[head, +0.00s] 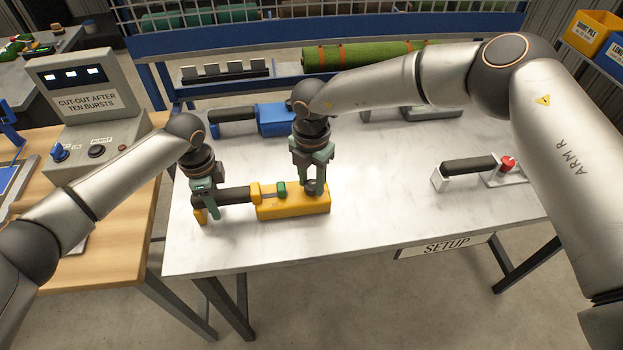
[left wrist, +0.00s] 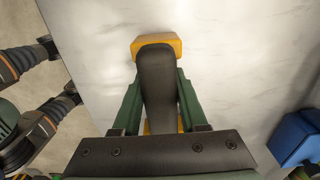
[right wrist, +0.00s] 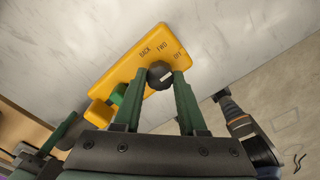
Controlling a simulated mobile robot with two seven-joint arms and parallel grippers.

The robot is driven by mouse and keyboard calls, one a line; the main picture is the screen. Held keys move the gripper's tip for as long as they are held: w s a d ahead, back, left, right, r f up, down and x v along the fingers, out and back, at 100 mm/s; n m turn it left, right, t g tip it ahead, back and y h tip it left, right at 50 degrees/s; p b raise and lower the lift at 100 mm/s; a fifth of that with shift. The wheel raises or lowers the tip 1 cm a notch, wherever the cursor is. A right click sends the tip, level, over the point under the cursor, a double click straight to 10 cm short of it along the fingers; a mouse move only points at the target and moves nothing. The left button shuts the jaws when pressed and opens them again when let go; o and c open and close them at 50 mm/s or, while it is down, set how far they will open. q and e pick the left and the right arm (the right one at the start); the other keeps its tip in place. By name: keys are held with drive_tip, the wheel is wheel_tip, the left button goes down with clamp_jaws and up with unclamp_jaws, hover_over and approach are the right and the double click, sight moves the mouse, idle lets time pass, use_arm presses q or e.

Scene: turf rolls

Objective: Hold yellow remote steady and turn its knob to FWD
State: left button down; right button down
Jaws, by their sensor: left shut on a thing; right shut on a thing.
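The yellow remote (head: 292,204) lies on the white table, with a black handle (head: 235,194) on its left. My left gripper (head: 204,206) is shut on that handle; the left wrist view shows the handle (left wrist: 157,80) between the fingers. My right gripper (head: 314,188) points down at the right part of the remote and is shut on the dark round knob (right wrist: 159,73). The right wrist view shows BACK, FWD and OFF printed beyond the knob. A white mark shows on the knob's right side; I cannot tell surely which label it points to. A green button (right wrist: 119,94) sits beside it.
A blue remote (head: 275,119) lies behind on the same table (head: 380,200). A black-handled device with a red knob (head: 508,164) lies at the right. A grey console (head: 90,90) stands on the wooden table at left. The table's middle is clear.

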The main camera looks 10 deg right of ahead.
sight(312, 184)
use_arm(q)
drive_tip(key=shift+s+f, duration=0.2)
drive_tip(key=shift+f, duration=0.1)
use_arm(e)
drive_tip(key=shift+n, duration=0.3)
drive_tip(key=n, duration=0.3)
drive_tip(key=shift+n, duration=2.6)
drive_tip(key=shift+c, duration=2.3)
unclamp_jaws()
wheel_tip(312, 184, up, 12)
